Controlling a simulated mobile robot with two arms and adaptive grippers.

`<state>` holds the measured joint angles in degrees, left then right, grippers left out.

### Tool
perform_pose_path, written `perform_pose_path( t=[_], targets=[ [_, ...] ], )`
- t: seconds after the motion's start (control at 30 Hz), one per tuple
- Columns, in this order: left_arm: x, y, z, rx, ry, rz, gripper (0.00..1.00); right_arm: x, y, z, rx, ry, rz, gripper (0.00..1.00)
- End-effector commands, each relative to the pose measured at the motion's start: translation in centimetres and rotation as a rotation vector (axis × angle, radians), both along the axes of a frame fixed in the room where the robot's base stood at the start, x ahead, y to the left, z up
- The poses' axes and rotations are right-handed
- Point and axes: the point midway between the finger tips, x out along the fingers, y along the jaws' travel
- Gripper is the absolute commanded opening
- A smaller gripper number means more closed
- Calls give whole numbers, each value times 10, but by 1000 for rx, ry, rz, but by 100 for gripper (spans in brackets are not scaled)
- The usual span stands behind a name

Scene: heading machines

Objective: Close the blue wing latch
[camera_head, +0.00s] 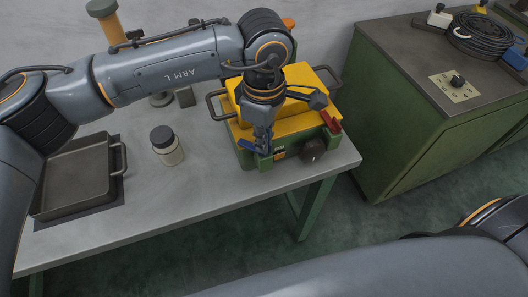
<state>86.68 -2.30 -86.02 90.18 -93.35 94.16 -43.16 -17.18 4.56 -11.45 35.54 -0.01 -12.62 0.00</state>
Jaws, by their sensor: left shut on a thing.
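A green box with a yellow lid (300,121) stands near the right end of the grey table. A blue wing latch (250,147) sits on its front face, left of a dark round knob (313,150). A red latch (331,122) is at the box's right front corner. My left gripper (263,149) points down at the front of the box, shut on the blue wing latch. Its fingers cover part of the latch, so its exact angle is hard to tell. My right gripper is not in view; part of my right arm crosses the lower right.
A dark tray (75,210) lies at the table's left, with a jar (167,146) beside it. The grey table (190,205) is clear in front of the jar. A green cabinet (410,135) stands to the right, across a gap, with a coiled cable (482,35) on top.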

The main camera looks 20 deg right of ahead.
Motion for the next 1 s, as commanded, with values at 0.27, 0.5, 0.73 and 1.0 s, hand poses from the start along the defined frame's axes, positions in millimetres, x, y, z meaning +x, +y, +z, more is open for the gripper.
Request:
perform_pose_path(
  t=[0.27, 0.5, 0.73, 1.0],
  targets=[
    [0, -1, -5, -3, -3, -260, 0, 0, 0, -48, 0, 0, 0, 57],
    [1, -1, -2, -3, -2, -471, 0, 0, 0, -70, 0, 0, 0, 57],
    [0, -1, -1, -3, -1, -628, 0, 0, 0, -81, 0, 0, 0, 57],
    [1, -1, 1, -3, -1, -731, 0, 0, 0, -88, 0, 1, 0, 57]
  ],
)
